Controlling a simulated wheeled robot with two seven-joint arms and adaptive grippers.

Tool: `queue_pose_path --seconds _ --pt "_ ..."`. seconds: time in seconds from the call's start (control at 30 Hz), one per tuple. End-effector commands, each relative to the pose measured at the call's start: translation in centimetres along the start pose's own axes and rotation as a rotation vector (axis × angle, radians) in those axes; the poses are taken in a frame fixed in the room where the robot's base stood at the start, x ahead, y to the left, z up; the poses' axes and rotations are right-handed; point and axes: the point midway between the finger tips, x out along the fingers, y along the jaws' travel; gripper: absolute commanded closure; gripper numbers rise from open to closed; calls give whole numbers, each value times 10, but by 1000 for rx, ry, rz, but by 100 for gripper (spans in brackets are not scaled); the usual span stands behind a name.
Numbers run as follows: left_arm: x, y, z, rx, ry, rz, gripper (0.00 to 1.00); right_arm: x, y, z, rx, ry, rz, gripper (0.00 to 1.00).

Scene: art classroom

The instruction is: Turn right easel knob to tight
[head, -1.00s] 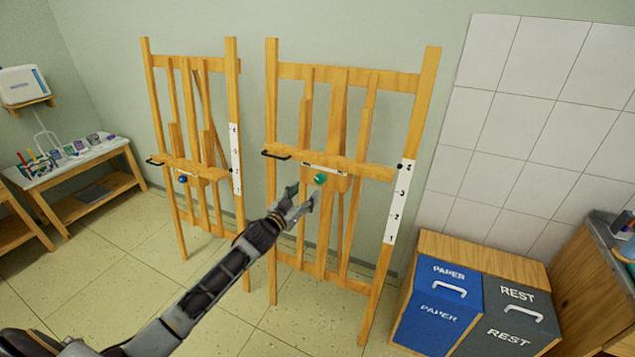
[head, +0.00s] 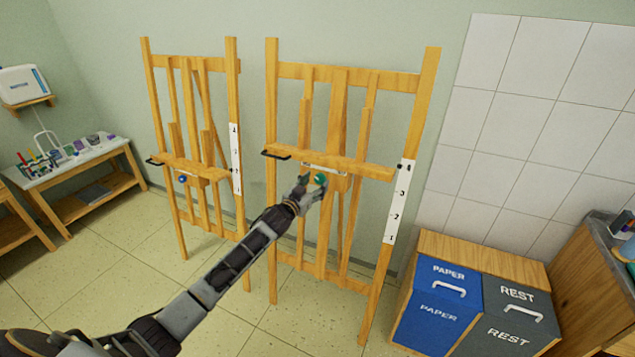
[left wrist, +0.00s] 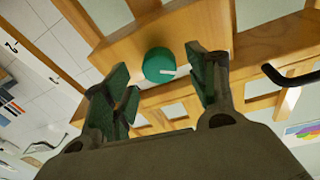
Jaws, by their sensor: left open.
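The right easel (head: 340,120) is wooden and stands against the wall. Its green knob (head: 320,180) sits just below the middle of the tray ledge. In the left wrist view the knob (left wrist: 159,65) is round with a white mark pointing to the right of that picture. My left gripper (head: 312,183) is at the knob. In the left wrist view its two fingers (left wrist: 160,80) are open, one on each side of the knob, with a gap visible on both sides. Nothing is held. My right gripper is not in view.
The left easel (head: 190,130) has a blue knob (head: 183,179). A black handle (head: 275,155) sticks out at the left end of the right easel's ledge. A blue paper bin (head: 437,308) and a grey rest bin (head: 510,315) stand at right. Floor before the easels is clear.

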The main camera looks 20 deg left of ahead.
Motion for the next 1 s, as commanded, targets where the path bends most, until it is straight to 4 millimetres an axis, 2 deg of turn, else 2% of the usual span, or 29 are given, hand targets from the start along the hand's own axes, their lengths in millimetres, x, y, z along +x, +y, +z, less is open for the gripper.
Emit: queue_pose_path --seconds 0.3,0.77,1.0 --pt "19 0 0 1 0 0 42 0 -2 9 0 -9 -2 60" --pt "22 0 0 1 0 0 42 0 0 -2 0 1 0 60" --pt "22 0 0 1 0 0 73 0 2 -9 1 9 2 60"
